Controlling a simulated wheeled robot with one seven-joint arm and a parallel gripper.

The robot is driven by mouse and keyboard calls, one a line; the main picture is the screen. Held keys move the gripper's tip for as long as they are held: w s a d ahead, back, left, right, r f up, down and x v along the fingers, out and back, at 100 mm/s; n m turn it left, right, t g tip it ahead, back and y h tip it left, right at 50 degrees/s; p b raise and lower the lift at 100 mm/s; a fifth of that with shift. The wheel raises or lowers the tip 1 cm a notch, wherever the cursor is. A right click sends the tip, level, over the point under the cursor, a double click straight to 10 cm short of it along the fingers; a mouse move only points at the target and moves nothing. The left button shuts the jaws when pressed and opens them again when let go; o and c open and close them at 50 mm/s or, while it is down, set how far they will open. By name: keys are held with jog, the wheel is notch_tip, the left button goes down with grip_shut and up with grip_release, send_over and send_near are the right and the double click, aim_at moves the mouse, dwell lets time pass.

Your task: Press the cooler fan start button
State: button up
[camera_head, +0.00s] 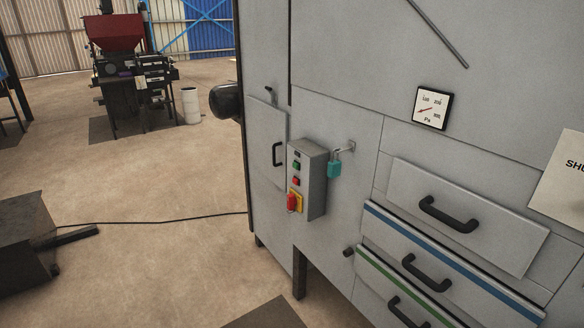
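A grey control box (312,182) is fixed to the front of a large grey cabinet. The label is too small to read, so I cannot tell which function each button has. My gripper is not in view.
A teal padlock (334,168) hangs beside the box. Drawers with black handles (449,213) and a gauge (432,107) are to the right. A black cable (150,221) crosses the open floor at left. A red-topped machine (120,70) stands behind.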

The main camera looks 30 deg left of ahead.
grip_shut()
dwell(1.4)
